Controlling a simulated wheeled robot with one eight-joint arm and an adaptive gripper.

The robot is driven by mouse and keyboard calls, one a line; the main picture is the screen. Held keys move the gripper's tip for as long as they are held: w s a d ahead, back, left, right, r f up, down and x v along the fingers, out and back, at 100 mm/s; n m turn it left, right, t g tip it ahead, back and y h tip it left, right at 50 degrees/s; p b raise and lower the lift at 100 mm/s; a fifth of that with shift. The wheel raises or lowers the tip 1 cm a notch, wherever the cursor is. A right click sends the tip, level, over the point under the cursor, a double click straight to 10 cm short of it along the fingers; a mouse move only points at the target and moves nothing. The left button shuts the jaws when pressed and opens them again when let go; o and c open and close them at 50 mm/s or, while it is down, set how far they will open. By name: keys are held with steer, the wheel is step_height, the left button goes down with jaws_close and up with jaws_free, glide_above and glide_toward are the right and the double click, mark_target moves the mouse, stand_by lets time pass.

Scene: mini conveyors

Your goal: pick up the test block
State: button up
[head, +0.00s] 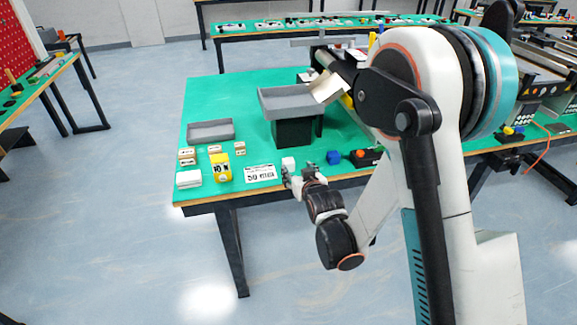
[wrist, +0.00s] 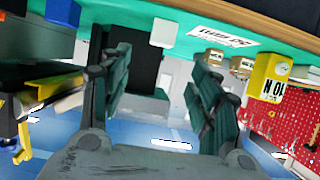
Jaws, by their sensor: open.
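No label in view names the test block. A small white cube (head: 288,163) stands on the green table (head: 232,95) near its front edge, and it also shows in the wrist view (wrist: 163,32). A blue block (head: 333,157) is to its right. A yellow block marked 10 N (head: 220,168) stands to the left. My gripper (head: 299,176) is open and empty at the front edge, close to the white cube. In the wrist view the cube appears beyond the gap between my fingers (wrist: 163,75), not between the pads.
A printed white card (head: 260,173) lies left of the cube. A grey tray (head: 211,131) and small labelled boxes (head: 187,157) are farther left. A black stand (head: 293,132) bearing a grey tray rises behind the cube. A black device with an orange button (head: 364,157) lies right.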

mark_target(289, 161)
steer(key=b+x, duration=0.1)
steer(key=x, duration=0.6)
steer(key=shift+f, duration=0.1)
steer(key=b+x, duration=0.2)
steer(key=x, duration=0.3)
steer(key=shift+f, duration=0.2)
steer(key=shift+w+a+b, duration=0.2)
steer(key=shift+w+b, duration=0.1)
steer(key=shift+w, duration=0.2)
steer(key=c, duration=1.2)
